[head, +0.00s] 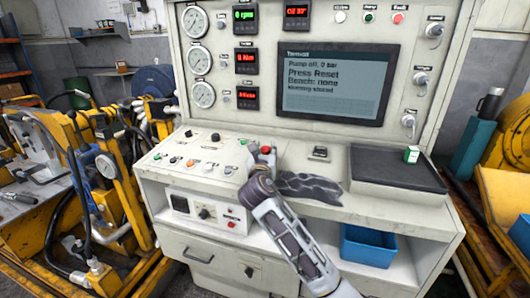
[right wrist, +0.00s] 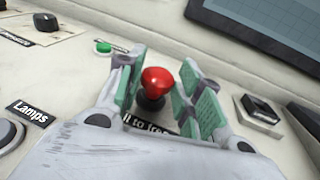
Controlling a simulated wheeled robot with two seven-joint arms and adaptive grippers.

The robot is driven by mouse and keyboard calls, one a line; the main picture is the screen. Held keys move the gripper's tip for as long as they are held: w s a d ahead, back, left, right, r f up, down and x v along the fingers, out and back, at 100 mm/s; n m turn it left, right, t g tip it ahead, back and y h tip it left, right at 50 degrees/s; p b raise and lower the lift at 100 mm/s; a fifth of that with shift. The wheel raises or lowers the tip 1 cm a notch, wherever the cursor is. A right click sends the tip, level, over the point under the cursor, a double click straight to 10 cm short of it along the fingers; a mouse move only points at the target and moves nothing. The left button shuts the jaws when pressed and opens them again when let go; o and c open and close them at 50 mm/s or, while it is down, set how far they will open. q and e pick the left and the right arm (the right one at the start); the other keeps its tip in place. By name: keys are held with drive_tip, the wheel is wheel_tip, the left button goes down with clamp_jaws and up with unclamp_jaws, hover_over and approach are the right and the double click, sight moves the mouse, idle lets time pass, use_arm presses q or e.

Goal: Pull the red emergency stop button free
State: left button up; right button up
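The red emergency stop button (right wrist: 157,83) is a round mushroom head on a dark stem, standing on the sloped panel. It also shows in the head view (head: 266,149), right at the tips of my right gripper (head: 259,158). In the right wrist view, the right gripper (right wrist: 156,88) is open, with its green-padded fingers on either side of the button. A gap shows on both sides of the red head, so the pads look apart from it. A label by its base is partly hidden by the gripper. My left gripper is in neither view.
A dark grey glove-like item (head: 310,187) lies on the desk beside my right arm. A black mat (head: 385,168) with a small green-and-white box (head: 411,154) is to the right. The screen (head: 335,83) reads "Pump off, 0 bar" and "Press Reset". Knobs and small buttons (head: 208,166) line the panel's left.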

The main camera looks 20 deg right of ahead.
drive_tip(key=o, duration=0.4)
drive_tip(key=shift+s+r, duration=0.1)
drive_tip(key=shift+r, duration=0.1)
drive_tip(key=shift+f, duration=0.1)
drive_tip(key=v, duration=1.1)
drive_tip(key=shift+s+a, duration=0.15)
drive_tip(key=shift+s, duration=0.1)
drive_tip(key=shift+s+a, duration=0.1)
drive_tip(key=shift+s, duration=0.05)
